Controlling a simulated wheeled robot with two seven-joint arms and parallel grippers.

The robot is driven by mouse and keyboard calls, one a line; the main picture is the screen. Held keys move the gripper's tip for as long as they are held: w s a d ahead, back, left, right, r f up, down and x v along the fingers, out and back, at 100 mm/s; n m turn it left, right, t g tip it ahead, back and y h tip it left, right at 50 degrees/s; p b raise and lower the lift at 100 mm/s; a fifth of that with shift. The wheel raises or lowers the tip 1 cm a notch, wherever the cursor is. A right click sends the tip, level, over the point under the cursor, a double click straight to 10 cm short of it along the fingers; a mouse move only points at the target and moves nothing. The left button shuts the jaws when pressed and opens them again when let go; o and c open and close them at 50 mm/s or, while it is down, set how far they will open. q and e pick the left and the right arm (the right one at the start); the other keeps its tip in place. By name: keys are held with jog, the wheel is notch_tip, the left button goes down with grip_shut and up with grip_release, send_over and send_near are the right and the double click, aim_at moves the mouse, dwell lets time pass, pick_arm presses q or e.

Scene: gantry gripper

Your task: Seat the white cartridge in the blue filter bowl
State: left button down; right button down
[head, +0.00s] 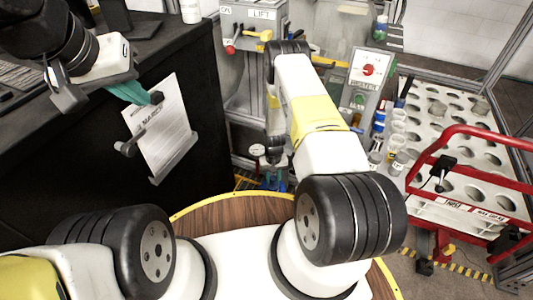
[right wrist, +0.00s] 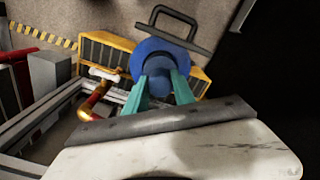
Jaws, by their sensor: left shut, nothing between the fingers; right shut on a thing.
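My right gripper (right wrist: 160,80) shows in the right wrist view with its two teal fingers shut on a round blue thing, which looks like the blue filter bowl (right wrist: 158,52). I cannot make out the white cartridge in either view.
A yellow slatted crate (right wrist: 103,52) and a dark handle frame (right wrist: 172,27) lie beyond the bowl. A tray with round holes (head: 455,120) and a red frame (head: 440,150) stand right. A black cabinet (head: 90,150) stands left.

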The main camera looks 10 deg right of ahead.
jog(key=shift+f, duration=1.7)
jog(key=c, duration=1)
grip_release()
jog(key=shift+o, duration=0.2)
notch_tip(320, 180, up, 8)
jog(key=shift+f, duration=0.1)
